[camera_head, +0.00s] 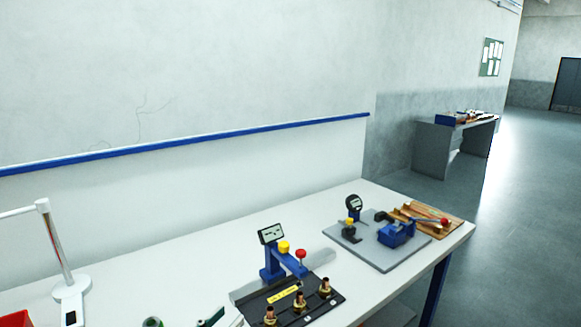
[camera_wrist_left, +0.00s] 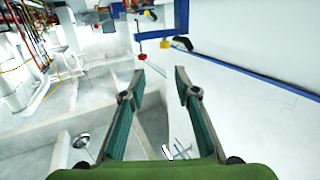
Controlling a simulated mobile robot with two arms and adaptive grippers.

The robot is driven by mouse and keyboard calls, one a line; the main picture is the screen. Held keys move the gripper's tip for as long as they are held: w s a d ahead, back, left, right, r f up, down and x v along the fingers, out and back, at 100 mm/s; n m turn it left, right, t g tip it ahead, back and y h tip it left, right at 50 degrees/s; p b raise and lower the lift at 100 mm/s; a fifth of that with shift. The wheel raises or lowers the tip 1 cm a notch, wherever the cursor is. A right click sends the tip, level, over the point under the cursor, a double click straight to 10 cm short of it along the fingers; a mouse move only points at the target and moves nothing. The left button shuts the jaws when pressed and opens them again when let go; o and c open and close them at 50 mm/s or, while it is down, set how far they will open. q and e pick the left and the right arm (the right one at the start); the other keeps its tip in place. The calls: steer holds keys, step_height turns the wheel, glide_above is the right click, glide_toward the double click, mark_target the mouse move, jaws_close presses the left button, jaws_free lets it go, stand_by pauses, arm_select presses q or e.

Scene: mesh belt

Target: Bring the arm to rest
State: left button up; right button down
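My left gripper (camera_wrist_left: 160,78) shows in the left wrist view with its two teal fingers spread apart. The gap between the fingertips is empty and they touch nothing that I can see. In the head view, small dark and green parts at the bottom edge may belong to this gripper, but they are cut off too much to tell. My right gripper is in neither view.
A white workbench (camera_head: 180,262) bears a black plate (camera_head: 318,304) with brass fittings, a blue gauge stand (camera_head: 270,272), a grey fixture plate (camera_head: 372,250) and a white lamp stand (camera_head: 68,285). A red bin (camera_head: 14,319) is at bottom left. A blue rail (camera_head: 200,139) runs behind.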

arm_select(q)
steer(key=s+d+f+g+y, duration=0.1)
steer(key=s+d+f+g, duration=0.15)
steer(key=f, duration=0.35)
steer(key=s+a+f+n+g+y, duration=0.1)
steer(key=s+a+f+g+y, duration=0.2)
steer(key=s, duration=0.6)
steer(key=s+a+f+n+g+y, duration=0.1)
steer(key=s+a+f+g+y, duration=0.15)
steer(key=s+f, duration=0.5)
steer(key=s+a+f+n+g+y, duration=0.2)
steer(key=s+a+g, duration=0.15)
steer(key=s, duration=0.65)
step_height(320, 180, down, 29)
steer(key=s+g+b, duration=0.1)
steer(key=g+b, duration=0.1)
steer(key=s+a+f+m+b, duration=0.1)
steer(key=s+a+f+b, duration=0.1)
steer(key=s+f, duration=1.5)
steer(key=shift+s+a+f+g, duration=0.2)
steer(key=shift+f+g, duration=0.25)
steer(key=shift+f, duration=0.05)
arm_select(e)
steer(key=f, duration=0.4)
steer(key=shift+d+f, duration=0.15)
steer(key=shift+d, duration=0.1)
